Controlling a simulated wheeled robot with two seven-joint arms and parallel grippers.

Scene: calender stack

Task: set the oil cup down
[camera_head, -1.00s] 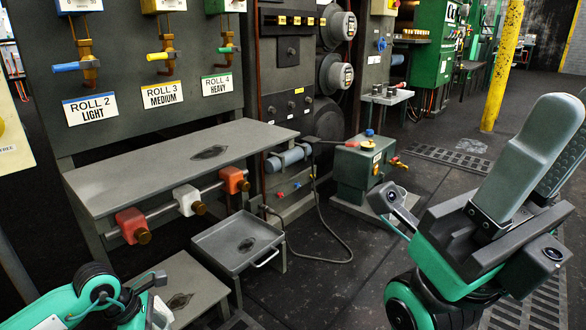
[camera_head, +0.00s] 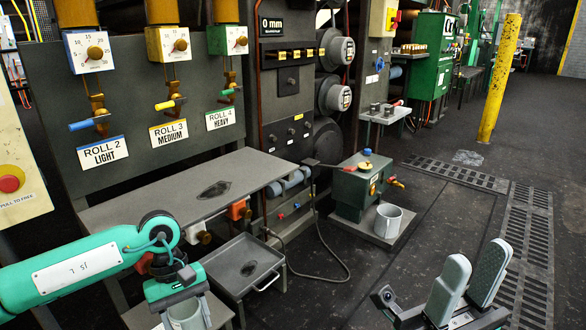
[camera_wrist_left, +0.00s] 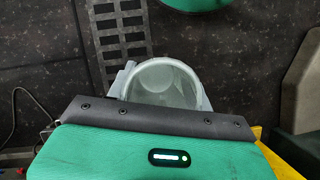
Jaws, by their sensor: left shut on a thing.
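A pale grey cup (camera_head: 188,315) hangs under my left gripper (camera_head: 178,296) at the bottom edge of the head view. My left gripper is shut on this cup. In the left wrist view the cup's round open rim (camera_wrist_left: 167,80) shows just beyond the gripper's dark edge. It looks empty or holds clear liquid; I cannot tell which. A second pale cup (camera_head: 388,221) stands upright on the plinth by the green box (camera_head: 358,190). My right gripper (camera_head: 468,282) is at lower right with its two fingers apart and nothing between them.
A long grey shelf (camera_head: 150,205) runs under the roll levers. A shallow tray (camera_head: 243,268) stands below it, and a low grey stand (camera_head: 218,311) is beside the held cup. A hose (camera_head: 335,270) curves over the floor. The floor at centre is clear.

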